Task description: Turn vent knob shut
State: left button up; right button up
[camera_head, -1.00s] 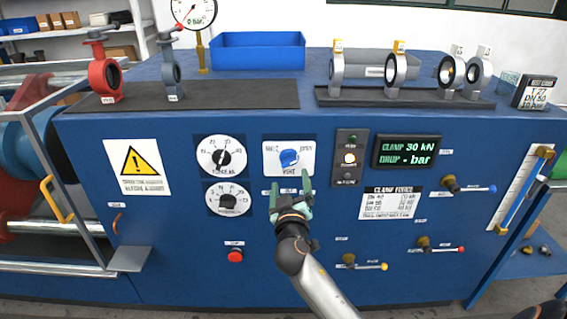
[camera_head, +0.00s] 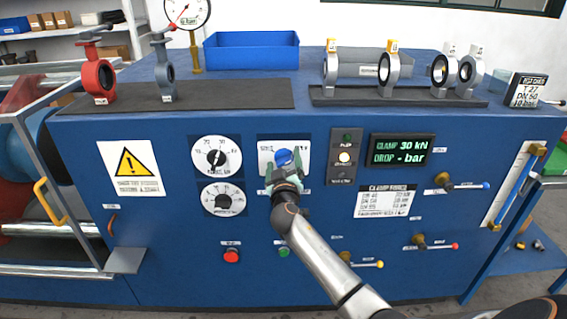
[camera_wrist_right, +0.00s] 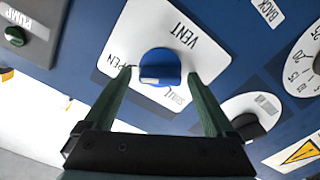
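The vent knob (camera_head: 284,157) is blue and round, on a white plate (camera_head: 264,146) on the front of the blue cabinet. In the right wrist view the knob (camera_wrist_right: 160,67) has a white mark on its lower side, and its plate (camera_wrist_right: 201,58) reads VENT, with OPEN at the left and the other label partly hidden. My right gripper (camera_head: 284,176) is at the knob in the head view. Its green fingers (camera_wrist_right: 163,92) are open, one on each side below the knob, with visible gaps between them and it. My left gripper is not in view.
A lit button panel (camera_head: 344,157) and a clamp display (camera_head: 403,150) are right of the vent plate. Two dials (camera_head: 216,156) are to its left. A red button (camera_head: 231,256) and a green button (camera_head: 284,251) are below.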

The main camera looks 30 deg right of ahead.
jog(key=c, duration=1.2)
